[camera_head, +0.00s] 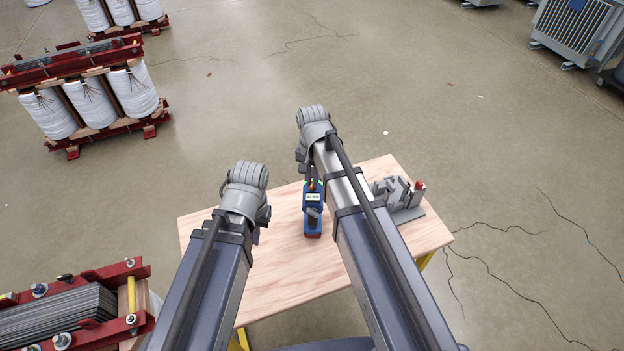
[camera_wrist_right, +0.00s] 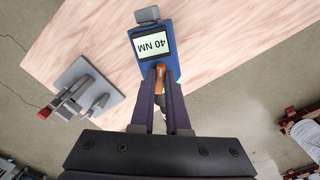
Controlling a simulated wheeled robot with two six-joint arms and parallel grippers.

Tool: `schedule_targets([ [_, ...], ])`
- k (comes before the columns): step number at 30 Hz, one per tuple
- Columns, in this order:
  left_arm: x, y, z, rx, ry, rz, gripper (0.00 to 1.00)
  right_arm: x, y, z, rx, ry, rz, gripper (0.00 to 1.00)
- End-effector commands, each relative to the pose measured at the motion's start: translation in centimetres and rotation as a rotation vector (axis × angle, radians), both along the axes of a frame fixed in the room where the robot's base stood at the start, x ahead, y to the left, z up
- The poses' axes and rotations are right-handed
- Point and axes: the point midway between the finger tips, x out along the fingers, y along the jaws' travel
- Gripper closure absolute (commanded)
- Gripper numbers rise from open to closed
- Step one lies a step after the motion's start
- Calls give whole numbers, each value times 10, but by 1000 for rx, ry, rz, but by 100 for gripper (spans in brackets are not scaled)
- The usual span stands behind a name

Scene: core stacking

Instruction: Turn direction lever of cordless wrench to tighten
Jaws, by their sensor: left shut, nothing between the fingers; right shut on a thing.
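The cordless wrench (camera_head: 312,222) is a blue tool with a red end on the wooden table, below my right arm in the head view. In the right wrist view the wrench (camera_wrist_right: 175,62) shows a display reading "40 NM". My right gripper (camera_wrist_right: 160,80) is shut on the orange direction lever (camera_wrist_right: 160,72) just beside that display. The lever's lower part is hidden between the fingers. In the head view most of my right gripper (camera_head: 312,182) is hidden by its wrist. My left gripper (camera_head: 257,236) is shut and empty above the table's left part.
The wooden table (camera_head: 285,285) is mostly bare. A grey clamp fixture (camera_head: 408,212) with a red knob stands at its right side; it also shows in the right wrist view (camera_wrist_right: 88,90). Transformer coils (camera_head: 90,120) stand on the floor at the far left.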

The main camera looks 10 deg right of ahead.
Motion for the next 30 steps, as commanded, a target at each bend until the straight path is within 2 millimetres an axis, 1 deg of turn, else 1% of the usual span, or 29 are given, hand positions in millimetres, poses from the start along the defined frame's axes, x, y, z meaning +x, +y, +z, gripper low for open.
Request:
schedule_targets([
  [18, 0, 0, 0, 0, 0, 0, 100, -1, -3, 0, 11, -2, 584, 100],
  [30, 0, 0, 0, 0, 0, 0, 100, 0, -5, 0, 17, -3, 887, 100],
])
